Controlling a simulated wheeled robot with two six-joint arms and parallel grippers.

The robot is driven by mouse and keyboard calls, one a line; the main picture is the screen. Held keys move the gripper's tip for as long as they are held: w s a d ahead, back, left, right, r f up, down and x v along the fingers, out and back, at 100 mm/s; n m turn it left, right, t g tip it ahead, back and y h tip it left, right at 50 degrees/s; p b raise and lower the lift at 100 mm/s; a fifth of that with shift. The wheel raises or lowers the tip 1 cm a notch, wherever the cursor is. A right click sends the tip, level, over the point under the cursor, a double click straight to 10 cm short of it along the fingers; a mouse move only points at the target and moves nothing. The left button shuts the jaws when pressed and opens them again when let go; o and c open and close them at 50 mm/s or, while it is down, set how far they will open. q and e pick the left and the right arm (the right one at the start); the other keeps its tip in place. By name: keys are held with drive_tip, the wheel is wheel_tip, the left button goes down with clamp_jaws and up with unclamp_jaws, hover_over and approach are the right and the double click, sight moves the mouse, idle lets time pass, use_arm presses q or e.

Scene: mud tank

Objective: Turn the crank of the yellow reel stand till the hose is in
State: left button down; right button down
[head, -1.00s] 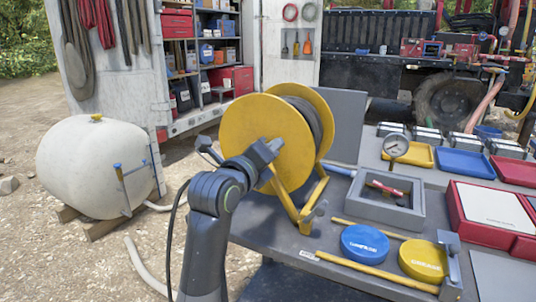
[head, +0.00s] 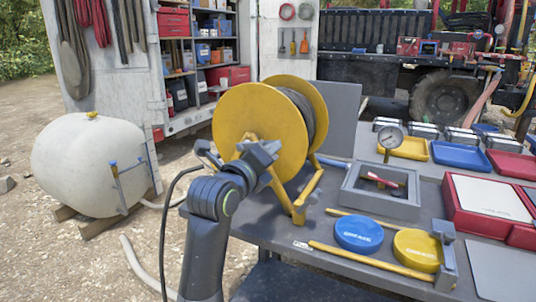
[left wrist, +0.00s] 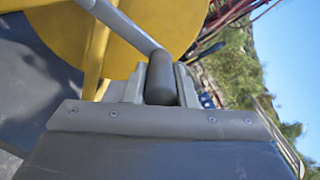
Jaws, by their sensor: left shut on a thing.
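The yellow reel stand (head: 255,118) stands on the grey table, with dark hose (head: 303,112) wound between its two round yellow flanges. My left gripper (head: 262,154) is in front of the near flange, low on its face, and covers the crank there. In the left wrist view, my left gripper (left wrist: 160,88) is shut on the dark round crank handle (left wrist: 161,76), with a finger on each side. The grey crank arm (left wrist: 125,24) runs from the handle to the upper left, across the yellow flange. My right gripper is not in view.
A grey box with a red-handled tool (head: 382,202), a blue lid (head: 359,234), a yellow lid (head: 417,250) and a yellow bar (head: 370,262) lie right of the reel. A pale tank (head: 85,165) stands on the ground at left. A pale hose (head: 140,265) lies below it.

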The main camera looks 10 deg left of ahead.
use_arm(q)
drive_tip(key=shift+f, duration=0.1)
drive_tip(key=c, duration=1.6)
unclamp_jaws()
drive_tip(key=o, duration=0.4)
drive_tip(key=shift+w+a, duration=0.1)
drive_tip(key=shift+a, duration=0.1)
drive_tip(key=shift+p+v, duration=4.15)
drive_tip(key=shift+v, duration=4.55)
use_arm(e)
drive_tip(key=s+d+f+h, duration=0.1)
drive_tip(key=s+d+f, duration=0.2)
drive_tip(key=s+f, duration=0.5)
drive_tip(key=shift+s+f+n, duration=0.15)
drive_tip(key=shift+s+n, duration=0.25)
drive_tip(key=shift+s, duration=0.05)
